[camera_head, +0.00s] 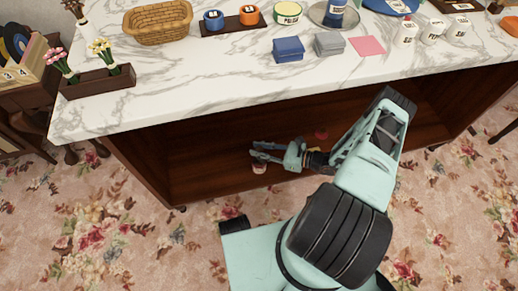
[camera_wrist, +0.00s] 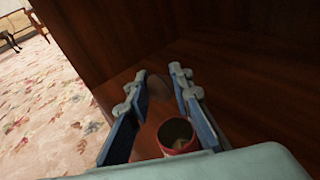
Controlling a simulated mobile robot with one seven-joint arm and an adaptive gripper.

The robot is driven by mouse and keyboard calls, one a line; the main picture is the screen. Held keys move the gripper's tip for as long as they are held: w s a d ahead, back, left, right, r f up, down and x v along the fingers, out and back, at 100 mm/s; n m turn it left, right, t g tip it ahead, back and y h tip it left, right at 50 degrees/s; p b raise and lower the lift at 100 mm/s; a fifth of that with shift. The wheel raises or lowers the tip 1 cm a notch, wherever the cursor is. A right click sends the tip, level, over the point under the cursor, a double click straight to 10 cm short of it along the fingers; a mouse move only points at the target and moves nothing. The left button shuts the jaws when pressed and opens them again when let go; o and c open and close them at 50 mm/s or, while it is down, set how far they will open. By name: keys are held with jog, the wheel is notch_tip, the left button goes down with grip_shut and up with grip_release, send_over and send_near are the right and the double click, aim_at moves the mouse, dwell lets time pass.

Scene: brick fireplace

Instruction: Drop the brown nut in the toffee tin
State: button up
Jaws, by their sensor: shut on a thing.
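My gripper (camera_head: 256,151) reaches into the dark wooden space under the marble top, low over its floor. In the wrist view its two blue fingers (camera_wrist: 159,84) are part way closed on a small brown thing (camera_wrist: 156,92), which looks like the brown nut; it is blurred and blends with the wood. A small open tin with a red rim (camera_wrist: 178,133) stands below the fingers, nearer the right one, with something pale brown inside. In the head view a small pale tin (camera_head: 259,168) shows just under the fingertips. I cannot read its label.
A small red thing (camera_head: 321,134) lies deeper on the shelf floor (camera_head: 215,176). A wooden side wall is close by.

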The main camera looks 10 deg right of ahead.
jog(key=shift+f+g+b, duration=0.1)
jog(key=shift+g+b, duration=0.2)
jog(key=shift+b, duration=0.3)
jog(key=shift+f+n+b, duration=0.25)
jog(key=shift+n+b, duration=0.05)
notch_tip(320, 180, down, 2)
jog(key=shift+f+y+b, duration=0.25)
jog(key=shift+y+b, duration=0.05)
jog(key=shift+b, duration=0.9)
jog(key=shift+f, duration=1.4)
jog(key=o, duration=0.8)
jog(key=shift+r, duration=0.1)
